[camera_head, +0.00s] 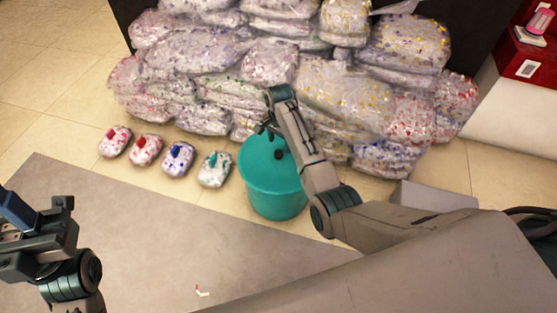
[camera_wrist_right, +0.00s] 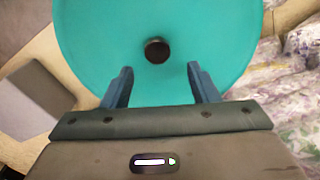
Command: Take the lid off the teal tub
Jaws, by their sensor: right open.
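The teal tub (camera_head: 275,203) stands upright on the floor, with its round teal lid (camera_head: 258,160) on top. A small dark knob (camera_head: 278,154) sits at the lid's middle. My right gripper (camera_head: 266,128) is above the lid, partly hidden behind its own wrist. In the right wrist view my right gripper (camera_wrist_right: 160,78) is open and empty, its two blue fingers over the lid (camera_wrist_right: 100,40). The knob (camera_wrist_right: 157,50) is just beyond the fingertips, roughly centred between them. My left gripper (camera_head: 38,215) is at the left edge, away from the tub; its opening is unclear.
Stacked clear bags of coloured bits (camera_head: 300,80) stand behind the tub. Several small speckled packs with coloured tops (camera_head: 173,160) lie in a row left of it. A grey mat (camera_head: 140,230) covers the front floor. A white block with red top (camera_head: 520,100) is at right.

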